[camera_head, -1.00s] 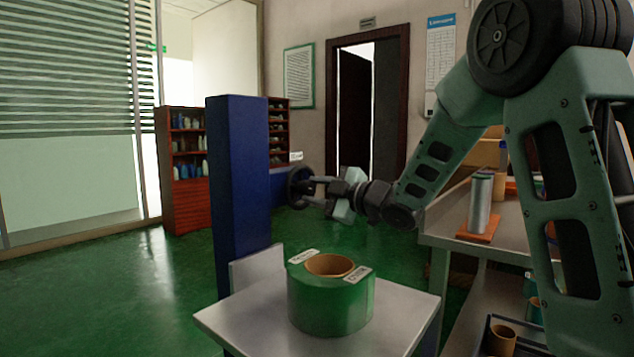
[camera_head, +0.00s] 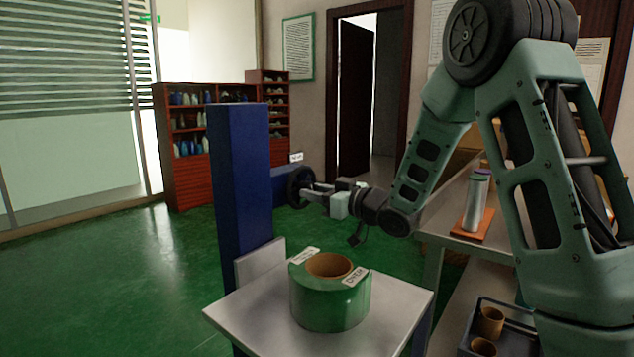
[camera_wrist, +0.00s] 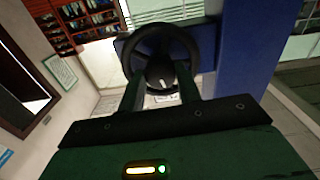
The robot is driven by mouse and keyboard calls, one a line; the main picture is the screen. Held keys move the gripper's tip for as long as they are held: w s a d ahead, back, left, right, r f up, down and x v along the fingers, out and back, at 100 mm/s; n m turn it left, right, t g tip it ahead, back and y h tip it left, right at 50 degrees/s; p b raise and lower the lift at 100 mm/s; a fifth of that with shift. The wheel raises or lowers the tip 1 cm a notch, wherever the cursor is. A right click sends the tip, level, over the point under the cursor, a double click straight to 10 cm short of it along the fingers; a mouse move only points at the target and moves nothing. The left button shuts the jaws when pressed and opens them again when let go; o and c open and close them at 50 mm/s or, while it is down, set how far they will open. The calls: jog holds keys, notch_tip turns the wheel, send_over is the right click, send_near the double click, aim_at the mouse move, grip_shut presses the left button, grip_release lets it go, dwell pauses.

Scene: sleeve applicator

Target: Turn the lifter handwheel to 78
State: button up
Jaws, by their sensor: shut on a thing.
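The black lifter handwheel (camera_head: 299,187) sits on the right side of the blue column (camera_head: 240,185). My gripper (camera_head: 312,190) reaches it from the right and is shut on it. In the wrist view the handwheel (camera_wrist: 160,42) fills the top middle, with a pale mark near its hub. The two fingers of my gripper (camera_wrist: 160,92) run up to the wheel's lower part. A small white label (camera_head: 296,157) stands above the wheel; its text is too small to read.
A green roll (camera_head: 330,309) with labels lies on the lifter's metal platform (camera_head: 245,312) below my arm. A workbench (camera_head: 455,236) at the right carries a grey cylinder (camera_head: 476,205) on an orange base. A bin with brown tubes (camera_head: 490,322) is at the lower right. Green floor is clear at left.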

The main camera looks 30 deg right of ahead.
jog(key=m+p, duration=0.4)
jog(key=shift+r+m, duration=0.2)
jog(key=shift+m, duration=0.1)
jog(key=m+p, duration=0.5)
jog(key=shift+m, duration=0.3)
jog(key=m+p, duration=0.5)
jog(key=shift+p, duration=0.3)
jog(key=m+p, duration=0.4)
jog(key=m, duration=0.1)
jog(key=m+p, duration=0.2)
jog(key=m, duration=0.2)
jog(key=shift+m+p, duration=0.3)
jog(key=shift+p, duration=0.1)
jog(key=m+p, duration=0.1)
jog(key=m, duration=0.3)
jog(key=m+b, duration=0.1)
jog(key=m, duration=0.8)
jog(key=shift+f+m+b, duration=0.1)
jog(key=shift+m+b, duration=0.3)
jog(key=shift+m, duration=0.3)
